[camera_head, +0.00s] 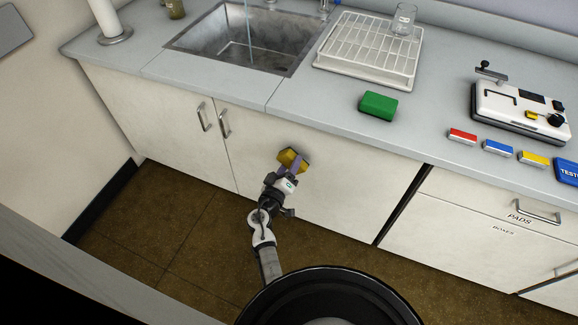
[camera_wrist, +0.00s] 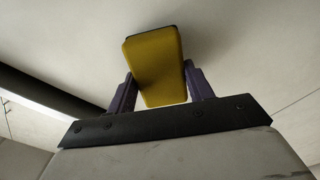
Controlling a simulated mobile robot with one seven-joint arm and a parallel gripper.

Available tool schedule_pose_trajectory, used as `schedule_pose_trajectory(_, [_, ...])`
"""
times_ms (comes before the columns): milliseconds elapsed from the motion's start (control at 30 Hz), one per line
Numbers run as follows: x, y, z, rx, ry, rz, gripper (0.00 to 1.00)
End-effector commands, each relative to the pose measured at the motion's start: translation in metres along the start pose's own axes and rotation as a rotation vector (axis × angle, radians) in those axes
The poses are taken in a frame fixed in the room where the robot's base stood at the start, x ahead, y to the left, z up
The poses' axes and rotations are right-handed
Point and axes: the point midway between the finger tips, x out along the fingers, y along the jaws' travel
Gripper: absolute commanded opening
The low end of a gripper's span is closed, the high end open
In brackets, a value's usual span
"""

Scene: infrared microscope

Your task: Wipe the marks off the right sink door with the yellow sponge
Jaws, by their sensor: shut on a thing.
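The yellow sponge (camera_head: 291,159) is at the right sink door (camera_head: 340,190) in the head view, on the upper middle of the white panel. My gripper (camera_head: 296,165) is shut on the sponge. In the wrist view the yellow sponge (camera_wrist: 155,65) sits between the two purple fingers of my gripper (camera_wrist: 158,90), with its dark far edge towards the pale door (camera_wrist: 230,45). I cannot tell whether the sponge touches the door. No marks show clearly on the visible part of the door; my arm and the sponge hide some of it.
The left sink door (camera_head: 160,125) is shut, and the right door's handle (camera_head: 224,124) juts out near its left edge. A dark gap (camera_head: 402,205) runs along the right door's right side. A green sponge (camera_head: 378,105) lies on the counter above, beside a white drying rack (camera_head: 368,75).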

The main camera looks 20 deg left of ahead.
Motion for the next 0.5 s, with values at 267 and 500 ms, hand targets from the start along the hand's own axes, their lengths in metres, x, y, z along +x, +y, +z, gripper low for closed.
schedule_pose_trajectory(267, [0.0004,0.0000,0.0000,0.000,0.000,0.000,0.33])
schedule_pose_trajectory(500, [0.0046,-0.0001,0.0001,0.000,0.000,0.001,0.33])
